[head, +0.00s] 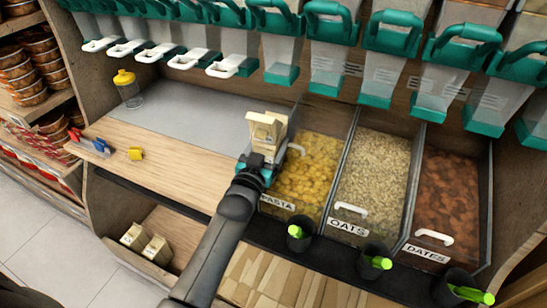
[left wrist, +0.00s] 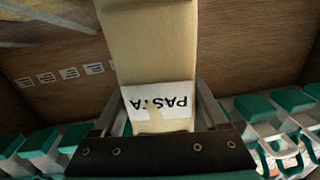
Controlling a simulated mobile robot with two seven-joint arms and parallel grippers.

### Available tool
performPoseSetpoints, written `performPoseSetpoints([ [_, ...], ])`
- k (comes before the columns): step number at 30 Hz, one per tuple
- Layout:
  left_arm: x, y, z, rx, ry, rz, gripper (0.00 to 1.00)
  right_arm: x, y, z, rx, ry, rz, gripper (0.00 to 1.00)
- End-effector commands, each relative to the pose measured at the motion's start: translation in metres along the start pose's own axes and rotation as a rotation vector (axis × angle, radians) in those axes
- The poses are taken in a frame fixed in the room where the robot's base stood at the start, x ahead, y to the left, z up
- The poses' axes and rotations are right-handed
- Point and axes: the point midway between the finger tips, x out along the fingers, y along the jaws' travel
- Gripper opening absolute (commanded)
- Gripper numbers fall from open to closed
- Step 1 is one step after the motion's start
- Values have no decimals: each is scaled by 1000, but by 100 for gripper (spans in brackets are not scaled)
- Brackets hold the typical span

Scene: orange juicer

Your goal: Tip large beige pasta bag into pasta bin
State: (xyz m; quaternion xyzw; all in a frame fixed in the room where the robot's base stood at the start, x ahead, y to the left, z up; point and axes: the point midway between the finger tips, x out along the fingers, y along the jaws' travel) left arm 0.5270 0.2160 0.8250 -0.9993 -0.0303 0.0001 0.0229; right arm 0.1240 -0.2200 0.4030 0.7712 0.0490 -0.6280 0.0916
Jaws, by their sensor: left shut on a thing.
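The beige pasta bag (head: 266,128) is upright in the head view, at the left edge of the pasta bin. My left gripper (head: 257,163) is shut on its lower part. In the left wrist view the bag (left wrist: 157,50) stands between the two fingers of my left gripper (left wrist: 158,118), its white PASTA label upside down. The pasta bin (head: 308,166) holds yellow pasta and has a PASTA label on its front. The bag's lower part is hidden by the gripper in the head view. My right gripper is not in view.
An oats bin (head: 372,180) and a dates bin (head: 449,198) stand right of the pasta bin. Teal-handled dispensers (head: 391,38) hang above. A yellow-lidded jar (head: 128,90) stands on the counter (head: 180,150). Dark cups (head: 300,235) with green handles line the front. Two more bags (head: 145,243) sit below.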

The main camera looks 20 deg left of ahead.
Motion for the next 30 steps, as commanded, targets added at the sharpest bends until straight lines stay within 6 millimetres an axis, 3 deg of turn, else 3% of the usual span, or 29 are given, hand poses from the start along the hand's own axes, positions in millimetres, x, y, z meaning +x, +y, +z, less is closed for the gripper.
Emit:
performPoseSetpoints([
  [16,-2,-6,1,-47,-2,0,2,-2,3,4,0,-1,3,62],
  [30,-48,-10,0,-46,-3,0,2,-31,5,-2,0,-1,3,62],
])
